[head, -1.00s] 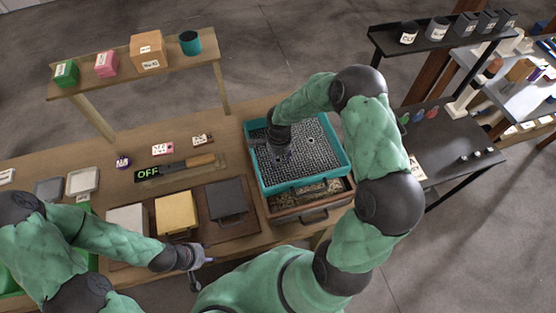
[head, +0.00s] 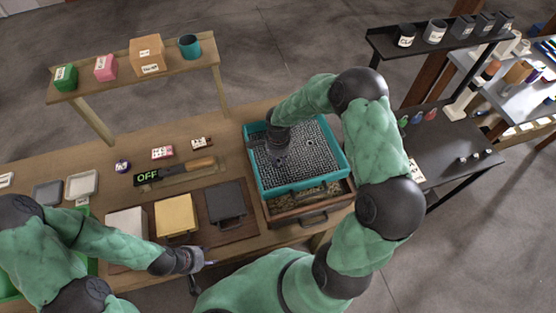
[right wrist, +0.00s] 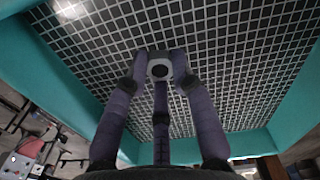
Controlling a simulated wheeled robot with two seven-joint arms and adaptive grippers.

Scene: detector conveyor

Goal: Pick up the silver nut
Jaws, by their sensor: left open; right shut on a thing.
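The silver nut (right wrist: 160,70) is a small grey ring with a dark hole. In the right wrist view it sits between the fingertips of my right gripper (right wrist: 160,80), which is shut on it. Behind it is the wire mesh of the teal-rimmed tray (head: 258,185); I cannot tell whether the nut touches the mesh. In the head view my right gripper (head: 281,160) is over the left part of the mesh, and the nut is too small to make out. My left gripper (head: 195,282) is open and empty at the front edge of the table.
A wooden drawer (head: 312,212) sits under the tray. A long detector reading OFF (head: 148,178) lies left of the tray. White (head: 126,222), yellow (head: 175,213) and dark (head: 226,202) boxes stand along the front. A shelf (head: 135,75) with small containers stands behind.

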